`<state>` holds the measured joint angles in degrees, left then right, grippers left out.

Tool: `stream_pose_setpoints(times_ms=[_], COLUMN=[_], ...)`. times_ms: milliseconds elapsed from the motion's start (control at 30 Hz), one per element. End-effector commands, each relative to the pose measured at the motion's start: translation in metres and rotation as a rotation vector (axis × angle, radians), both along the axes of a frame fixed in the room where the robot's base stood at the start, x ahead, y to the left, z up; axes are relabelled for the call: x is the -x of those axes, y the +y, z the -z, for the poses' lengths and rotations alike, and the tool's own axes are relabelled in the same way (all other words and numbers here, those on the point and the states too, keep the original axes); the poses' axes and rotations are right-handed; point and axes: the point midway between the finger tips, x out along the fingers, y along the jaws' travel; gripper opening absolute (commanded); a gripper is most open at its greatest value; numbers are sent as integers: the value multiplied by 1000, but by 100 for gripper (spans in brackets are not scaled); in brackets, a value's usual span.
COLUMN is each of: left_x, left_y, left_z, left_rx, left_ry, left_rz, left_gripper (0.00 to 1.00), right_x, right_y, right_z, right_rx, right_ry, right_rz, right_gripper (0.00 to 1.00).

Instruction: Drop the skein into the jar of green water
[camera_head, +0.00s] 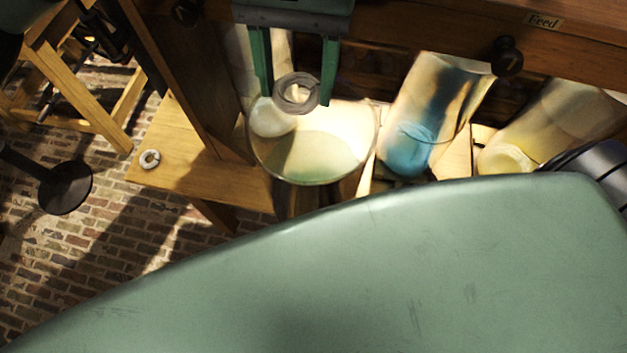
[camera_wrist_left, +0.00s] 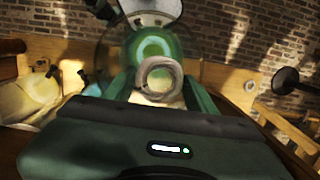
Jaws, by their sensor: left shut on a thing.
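My left gripper (camera_head: 296,99) comes in at the top of the head view, fingers pointing down. It is shut on a grey ring-shaped skein (camera_head: 281,93), which also shows between the fingers in the left wrist view (camera_wrist_left: 141,78). The skein appears over the mouth of a wide clear jar (camera_head: 366,150) with pale green water (camera_head: 318,158) low inside. In the left wrist view the green jar (camera_wrist_left: 180,48) lies just beyond the skein, with a pale ring shape showing in it. The exact height of the skein above the rim is hard to tell. My right gripper is not in view.
A jar of blue liquid (camera_head: 408,155) stands right of the green one, then a jar of yellow liquid (camera_head: 505,158).

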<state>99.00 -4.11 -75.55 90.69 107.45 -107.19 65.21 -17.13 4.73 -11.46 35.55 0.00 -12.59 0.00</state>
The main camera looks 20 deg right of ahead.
Motion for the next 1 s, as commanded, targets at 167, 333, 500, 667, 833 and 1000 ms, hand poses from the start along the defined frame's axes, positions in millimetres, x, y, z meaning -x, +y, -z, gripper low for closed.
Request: stream_pose_setpoints(times_ms=[167, 333, 500, 667, 833, 1000], left_x=[0, 0, -1, -3, -7, -10], left_y=[0, 0, 0, -2, -5, -6], left_z=[0, 0, -3, -22, -51, -72], left_rx=[0, 0, 0, 2, 2, 0], left_ry=[0, 0, -1, -3, -3, -2], left_rz=[0, 0, -1, -1, -1, -2], left_gripper=[81, 81, 81, 81, 81, 81], right_x=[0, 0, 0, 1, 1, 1], right_y=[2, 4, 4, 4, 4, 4], right_z=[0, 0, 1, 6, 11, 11], right_rx=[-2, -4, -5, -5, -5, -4], right_ry=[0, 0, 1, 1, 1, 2], right_rz=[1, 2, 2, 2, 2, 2], right_gripper=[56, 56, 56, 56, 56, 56])
